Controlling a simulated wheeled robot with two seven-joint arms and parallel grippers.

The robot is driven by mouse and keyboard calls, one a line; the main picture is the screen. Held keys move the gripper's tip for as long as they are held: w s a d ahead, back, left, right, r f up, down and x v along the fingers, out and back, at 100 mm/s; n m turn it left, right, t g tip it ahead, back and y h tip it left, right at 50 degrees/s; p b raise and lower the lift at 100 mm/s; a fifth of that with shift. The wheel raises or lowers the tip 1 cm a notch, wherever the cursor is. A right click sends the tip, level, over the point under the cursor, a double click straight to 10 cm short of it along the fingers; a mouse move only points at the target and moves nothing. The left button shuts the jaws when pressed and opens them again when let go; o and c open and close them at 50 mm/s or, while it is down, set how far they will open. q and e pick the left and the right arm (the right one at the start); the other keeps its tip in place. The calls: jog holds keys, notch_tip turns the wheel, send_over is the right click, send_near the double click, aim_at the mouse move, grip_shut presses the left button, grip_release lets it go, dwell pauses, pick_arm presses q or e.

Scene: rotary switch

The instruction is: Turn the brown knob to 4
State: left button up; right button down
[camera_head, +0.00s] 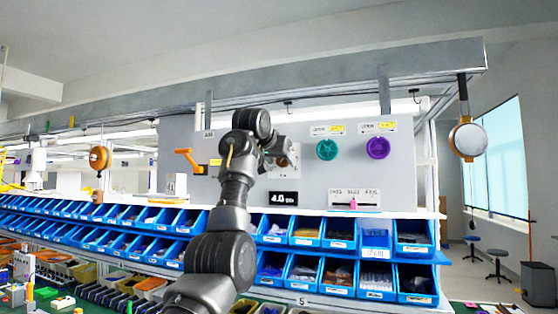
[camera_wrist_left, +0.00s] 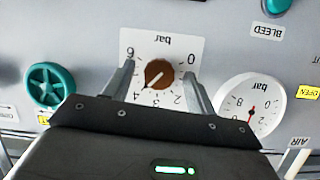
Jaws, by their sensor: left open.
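The brown knob (camera_wrist_left: 158,74) sits on a white dial plate (camera_wrist_left: 182,45) marked "bar", shown upside down in the left wrist view. A black display (camera_head: 283,198) below reads what looks like 4.0. My right gripper is not in view.
The grey panel (camera_head: 310,178) also carries a teal knob (camera_head: 327,149), a purple knob (camera_head: 378,147) and an orange lever (camera_head: 188,160). A white gauge (camera_wrist_left: 248,100) and a teal wheel (camera_wrist_left: 51,86) flank the dial in the wrist view. Blue bins (camera_head: 338,233) line the shelf below.

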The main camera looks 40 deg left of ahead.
pick_arm(q)
jog(key=shift+s, duration=0.1)
jog(key=shift+s+d+r+b, duration=0.1)
jog(key=shift+s+b, duration=0.3)
jog(key=shift+b, duration=0.05)
jog(key=b+v, duration=0.4)
jog(key=v, duration=0.5)
jog(key=shift+s+d+r, duration=0.15)
jog(key=shift+s+r, duration=0.1)
